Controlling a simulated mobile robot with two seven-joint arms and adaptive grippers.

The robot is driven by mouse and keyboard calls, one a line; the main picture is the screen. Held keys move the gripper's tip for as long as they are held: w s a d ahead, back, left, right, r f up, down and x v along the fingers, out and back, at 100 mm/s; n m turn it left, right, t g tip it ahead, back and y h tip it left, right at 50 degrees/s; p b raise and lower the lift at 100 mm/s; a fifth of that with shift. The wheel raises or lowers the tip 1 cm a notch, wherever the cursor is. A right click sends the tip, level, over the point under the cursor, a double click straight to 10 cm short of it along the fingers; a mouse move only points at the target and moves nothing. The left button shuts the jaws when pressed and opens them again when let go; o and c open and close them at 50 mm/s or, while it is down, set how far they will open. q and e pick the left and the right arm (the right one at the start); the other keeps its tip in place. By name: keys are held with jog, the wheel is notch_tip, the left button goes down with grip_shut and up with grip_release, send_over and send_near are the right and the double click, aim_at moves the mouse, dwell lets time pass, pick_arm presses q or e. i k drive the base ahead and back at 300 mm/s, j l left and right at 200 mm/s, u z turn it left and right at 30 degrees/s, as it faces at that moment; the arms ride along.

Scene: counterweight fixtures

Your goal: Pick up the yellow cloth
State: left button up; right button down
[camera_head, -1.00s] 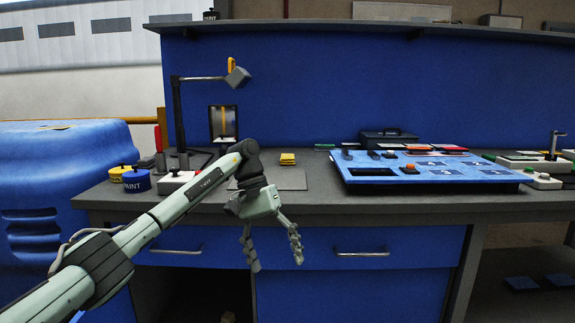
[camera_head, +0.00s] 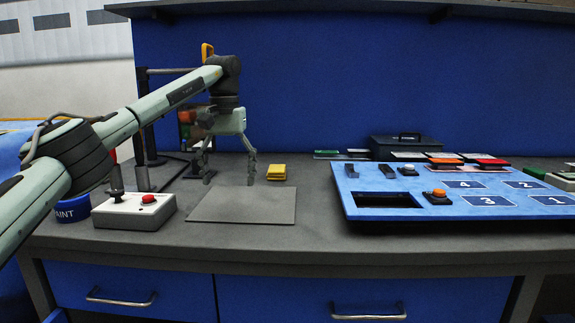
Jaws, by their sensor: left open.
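The yellow cloth (camera_head: 277,173), a small folded stack, lies on the grey worktop behind the flat grey mat. My left gripper (camera_head: 229,182) is above the worktop, just left of the cloth, with its fingers pointing down and spread apart. It is open and nothing shows between the fingers. The right finger is nearest to the cloth, and a small gap shows between them in the picture. My right gripper is not in view.
A grey mat (camera_head: 243,206) lies in front of the cloth. A control box (camera_head: 134,212) with a joystick and red button stands at left, near a dark lamp post (camera_head: 149,130). A blue numbered panel (camera_head: 462,200) fills the right. A dark case (camera_head: 405,147) stands behind it.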

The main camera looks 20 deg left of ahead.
aim_at(276, 172)
jog(key=i, duration=1.1)
